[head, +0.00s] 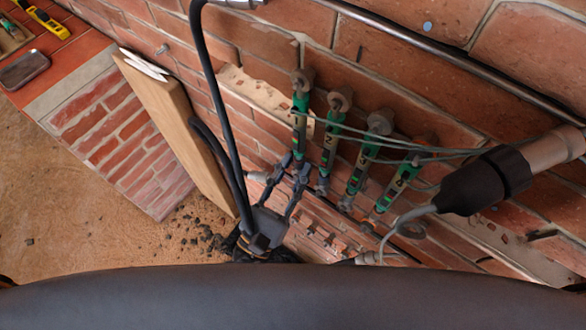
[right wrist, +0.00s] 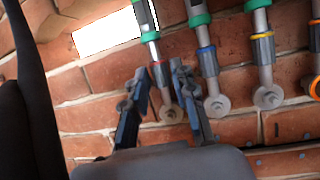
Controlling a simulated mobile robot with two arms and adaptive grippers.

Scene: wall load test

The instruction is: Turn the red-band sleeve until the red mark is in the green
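The red-band sleeve (right wrist: 161,73) is a grey collar with a thin red ring, on the leftmost green-and-grey rod. In the right wrist view it lies between the fingers of my right gripper (right wrist: 155,75). The fingers are apart, one on each side; I cannot tell whether either touches. In the head view my right gripper (head: 295,167) is at the lower end of the leftmost green gauge body (head: 300,112). The gauge's window (right wrist: 145,14) is partly cut off at the top of the wrist view; I cannot make out the red mark. My left gripper is not in view.
Neighbouring rods carry a blue-band sleeve (right wrist: 207,55), a yellow-band sleeve (right wrist: 262,46) and an orange ring (right wrist: 314,87), close on the right. A brick wall (head: 440,70) is behind. Cables (head: 400,138) run off to the right. A wooden board (head: 170,125) leans at left.

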